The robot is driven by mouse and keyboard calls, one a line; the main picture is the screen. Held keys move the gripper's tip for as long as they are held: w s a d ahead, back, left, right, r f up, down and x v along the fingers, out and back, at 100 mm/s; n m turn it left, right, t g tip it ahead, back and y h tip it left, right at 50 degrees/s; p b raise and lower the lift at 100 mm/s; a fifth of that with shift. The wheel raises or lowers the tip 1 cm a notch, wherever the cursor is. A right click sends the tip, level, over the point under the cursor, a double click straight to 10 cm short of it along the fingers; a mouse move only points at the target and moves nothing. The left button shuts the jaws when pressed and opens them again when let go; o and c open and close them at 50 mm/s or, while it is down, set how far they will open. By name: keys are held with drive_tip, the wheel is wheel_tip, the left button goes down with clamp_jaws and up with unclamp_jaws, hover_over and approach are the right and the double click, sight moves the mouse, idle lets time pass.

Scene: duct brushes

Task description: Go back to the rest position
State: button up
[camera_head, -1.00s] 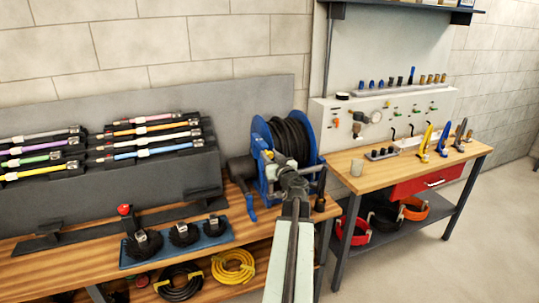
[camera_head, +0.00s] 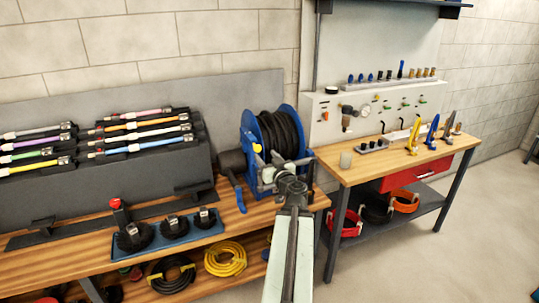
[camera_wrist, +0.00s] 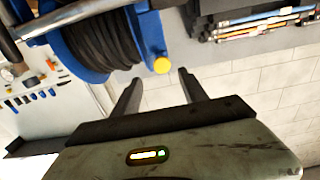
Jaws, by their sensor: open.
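My arm reaches up from the bottom middle of the head view, its end in front of the blue hose reel (camera_head: 247,165). My gripper's fingers are hard to make out there. In the wrist view my gripper (camera_wrist: 158,76) is open, its two dark fingers apart with nothing between them. The blue reel with black hose (camera_wrist: 95,45) fills the upper left of that view, and a yellow knob (camera_wrist: 162,65) shows just beyond the fingers. The duct brushes (camera_head: 150,137), with coloured rods, lie in the dark rack on the left bench; they also show in the wrist view (camera_wrist: 255,22).
A blue tray (camera_head: 208,237) with black round brush heads stands on the left bench's front. Coiled hoses (camera_head: 225,262) lie below. Open floor (camera_head: 455,260) is at right.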

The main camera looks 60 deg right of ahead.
drive_tip(key=shift+w+a, duration=0.15)
